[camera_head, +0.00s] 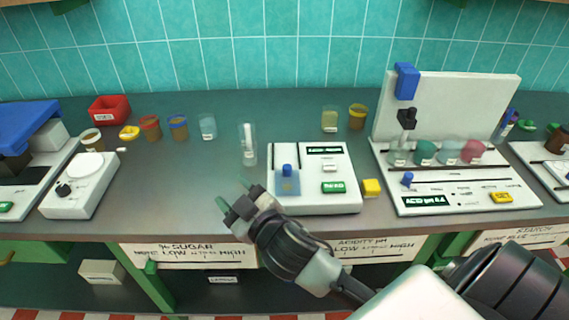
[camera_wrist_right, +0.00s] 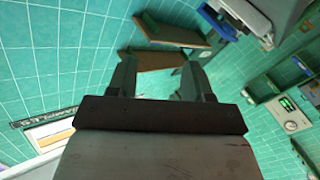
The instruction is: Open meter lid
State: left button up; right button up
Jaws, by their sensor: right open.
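The white meter (camera_head: 341,198) stands near the front edge of the bench, with a small dark display and a green button. On its left part is a bluish see-through lid (camera_head: 288,187) with a blue knob on top; it looks closed. My right gripper (camera_head: 238,200) is just left of and in front of the meter, apart from the lid. Its two fingers are spread and empty, and they also show in the right wrist view (camera_wrist_right: 158,72). My left gripper is not in view.
A glass tube (camera_head: 249,146) stands behind my right gripper. A yellow block (camera_head: 371,188) sits right of the meter. A larger white station (camera_head: 455,188) with several cups is further right. A white scale (camera_head: 80,184) stands left; the bench between it and the meter is mostly clear.

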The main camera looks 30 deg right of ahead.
jog(key=w+a+r+n+y, duration=0.2)
jog(key=a+r+n+y, duration=0.5)
jog(key=r+n+y, duration=0.3)
jog(key=n+g+h, duration=1.2)
jog(key=n+g, duration=0.3)
jog(key=g, duration=0.3)
send_near(287, 166)
notch_tip(287, 166, down, 10)
jog(key=shift+s+f+p, duration=0.1)
jog(key=shift+p, duration=0.55)
grip_shut()
